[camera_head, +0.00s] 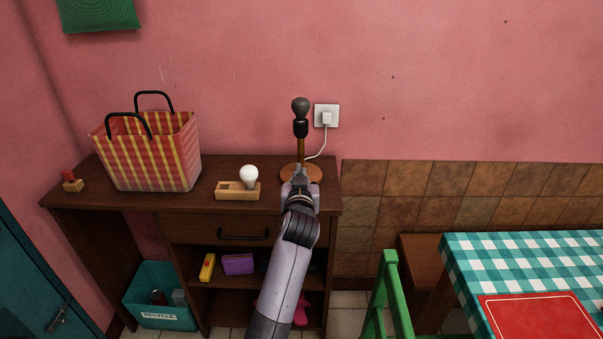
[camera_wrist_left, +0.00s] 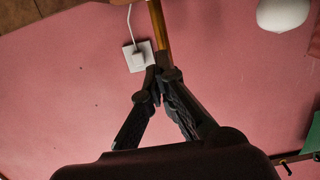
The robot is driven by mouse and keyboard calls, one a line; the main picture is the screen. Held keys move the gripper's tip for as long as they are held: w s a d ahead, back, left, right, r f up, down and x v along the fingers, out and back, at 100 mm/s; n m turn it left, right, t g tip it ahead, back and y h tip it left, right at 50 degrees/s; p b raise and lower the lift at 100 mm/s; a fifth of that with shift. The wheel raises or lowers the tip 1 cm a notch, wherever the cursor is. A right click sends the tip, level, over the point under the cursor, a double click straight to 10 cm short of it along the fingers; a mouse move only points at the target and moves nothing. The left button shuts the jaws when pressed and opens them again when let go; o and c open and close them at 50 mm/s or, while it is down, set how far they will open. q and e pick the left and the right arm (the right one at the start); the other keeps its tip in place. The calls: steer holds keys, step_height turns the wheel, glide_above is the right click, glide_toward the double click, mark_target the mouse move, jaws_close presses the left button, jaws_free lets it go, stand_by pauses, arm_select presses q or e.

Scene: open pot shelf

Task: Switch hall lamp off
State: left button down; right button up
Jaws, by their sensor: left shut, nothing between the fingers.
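The hall lamp (camera_head: 301,148) stands upright on the brown desk, with a thin wooden stem, a black socket and a dark grey bulb (camera_head: 300,105) that shows no glow. Its round wooden base (camera_head: 315,174) is partly hidden by my left gripper (camera_head: 299,172). The stem also shows in the left wrist view (camera_wrist_left: 158,30), just past my fingertips (camera_wrist_left: 161,74). My left gripper is shut and empty in front of the lamp; I cannot tell whether it touches it. I see no clear switch. My right gripper is not in view.
A wall outlet with a white plug (camera_head: 327,118) is behind the lamp. A white bulb (camera_head: 249,176) sits in a wooden holder (camera_head: 232,192) left of the gripper. A striped bag (camera_head: 150,155) stands farther left on the desk (camera_head: 200,212). A green chair (camera_head: 390,290) stands at right.

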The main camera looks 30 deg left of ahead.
mark_target(302, 162)
arm_select(q)
steer(key=x, duration=0.7)
steer(key=shift+w+a, duration=0.15)
steer(key=shift+w, duration=0.1)
steer(key=f, duration=0.2)
steer(key=shift+w+f, duration=0.2)
steer(key=shift+f, duration=0.2)
steer(key=shift+w+a+f+b, duration=0.15)
steer(key=shift+f+b, duration=0.15)
steer(key=shift+f, duration=0.4)
